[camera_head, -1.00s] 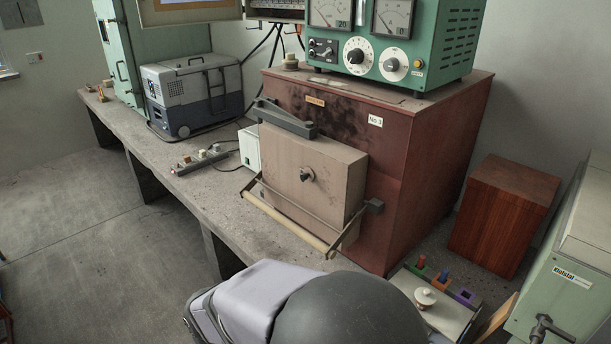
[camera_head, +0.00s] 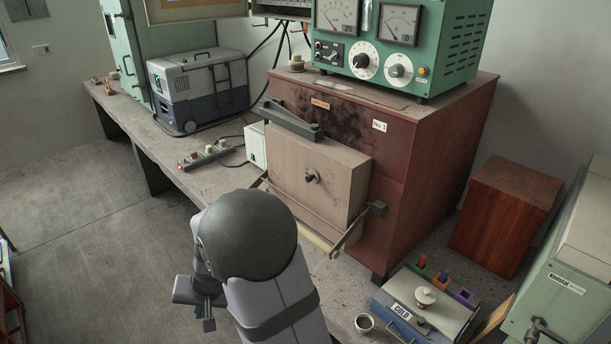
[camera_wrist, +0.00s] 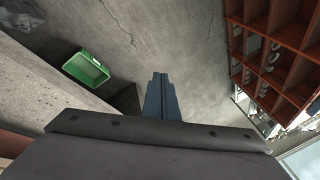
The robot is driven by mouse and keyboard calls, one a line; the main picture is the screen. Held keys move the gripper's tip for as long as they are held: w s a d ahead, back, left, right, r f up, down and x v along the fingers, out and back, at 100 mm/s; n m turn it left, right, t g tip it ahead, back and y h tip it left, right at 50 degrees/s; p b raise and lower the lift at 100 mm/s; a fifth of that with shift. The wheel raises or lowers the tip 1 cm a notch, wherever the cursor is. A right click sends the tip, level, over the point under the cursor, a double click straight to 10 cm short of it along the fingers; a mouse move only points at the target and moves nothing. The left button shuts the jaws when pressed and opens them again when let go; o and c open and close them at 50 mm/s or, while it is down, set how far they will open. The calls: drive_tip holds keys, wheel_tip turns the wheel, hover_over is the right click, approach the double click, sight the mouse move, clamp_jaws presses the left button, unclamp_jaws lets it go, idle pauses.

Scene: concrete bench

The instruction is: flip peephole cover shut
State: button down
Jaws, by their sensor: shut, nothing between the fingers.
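The furnace (camera_head: 400,160) is a reddish-brown box with a beige door (camera_head: 345,185) on its front. The small dark peephole cover (camera_head: 312,176) sits at the middle of the door; it is too small to tell how it is turned. The peephole cover is not in the wrist view.
A handle bar (camera_head: 312,240) runs across the door's lower front, partly hidden by my arm. The wrist view shows a green crate (camera_wrist: 86,68) and a red-brown shelf (camera_wrist: 285,45).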

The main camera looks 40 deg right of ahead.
drive_tip(key=w+d+r+m+t+h, duration=0.5)
drive_tip(key=w+d+r+m+h, duration=0.25)
drive_tip(key=w+d+r, duration=0.5)
drive_tip(key=m+g+h, duration=0.7)
drive_tip(key=m+h, duration=0.3)
approach(309, 176)
drive_tip(key=s+a+r, duration=0.3)
drive_tip(key=s+r, duration=0.1)
drive_tip(key=r, duration=0.1)
drive_tip(key=shift+a+f, duration=0.1)
drive_tip(key=shift+f, duration=0.15)
drive_tip(key=d+p, duration=0.1)
drive_tip(key=d, duration=0.2)
drive_tip(key=d+p, duration=0.2)
drive_tip(key=d, duration=0.2)
drive_tip(key=w+d+f+p, duration=0.1)
drive_tip(key=d, duration=0.2)
drive_tip(key=shift+d+f, duration=0.1)
drive_tip(key=shift+d, duration=0.1)
drive_tip(key=shift+w+a+f+p, duration=0.2)
drive_tip(key=shift+w+f+p, duration=0.4)
drive_tip(key=shift+w+f, duration=0.2)
drive_tip(key=shift+w+f+p, duration=0.35)
drive_tip(key=shift+w+f, duration=0.2)
drive_tip(key=shift+f, duration=0.25)
